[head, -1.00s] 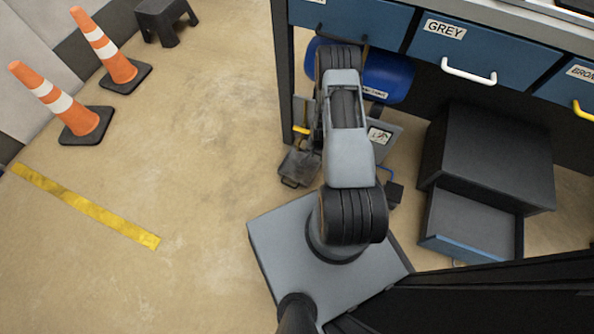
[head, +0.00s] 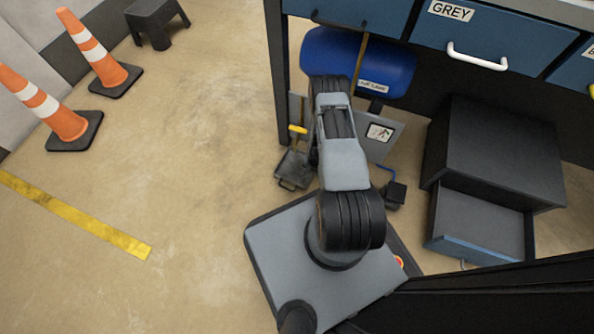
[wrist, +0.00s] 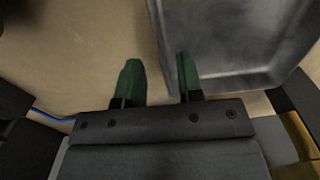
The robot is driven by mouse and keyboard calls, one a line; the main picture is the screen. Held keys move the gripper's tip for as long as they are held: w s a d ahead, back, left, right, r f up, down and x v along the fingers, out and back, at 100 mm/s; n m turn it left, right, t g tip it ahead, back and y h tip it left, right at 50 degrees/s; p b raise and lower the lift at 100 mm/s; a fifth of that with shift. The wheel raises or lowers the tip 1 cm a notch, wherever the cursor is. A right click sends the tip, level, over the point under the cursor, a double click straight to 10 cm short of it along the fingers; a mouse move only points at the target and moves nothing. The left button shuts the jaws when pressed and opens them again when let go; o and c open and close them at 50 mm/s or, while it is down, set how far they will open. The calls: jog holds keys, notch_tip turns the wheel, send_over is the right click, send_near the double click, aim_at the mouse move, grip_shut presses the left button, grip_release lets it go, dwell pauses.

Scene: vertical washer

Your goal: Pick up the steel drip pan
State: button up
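The steel drip pan (wrist: 235,40) is a shallow grey metal tray with a raised rim, at the upper right of the wrist view and cut off by the frame. My gripper (wrist: 158,75) is open, with two green fingers. The right finger overlaps the pan's near left rim in the picture; the left finger is over bare floor. Nothing is between the fingers. Contact and height cannot be told. In the head view my arm hides the gripper.
A workbench with blue drawers (head: 484,38) stands above. A blue cylinder (head: 385,68) is behind my arm. A dark cabinet (head: 500,150) with an open drawer stands right. Two orange cones (head: 95,48) and a black stool (head: 154,20) are left. Floor between is clear.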

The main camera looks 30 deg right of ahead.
notch_tip(320, 180, down, 4)
jog(key=shift+f+b, duration=0.15)
jog(key=shift+b, duration=0.95)
grip_shut()
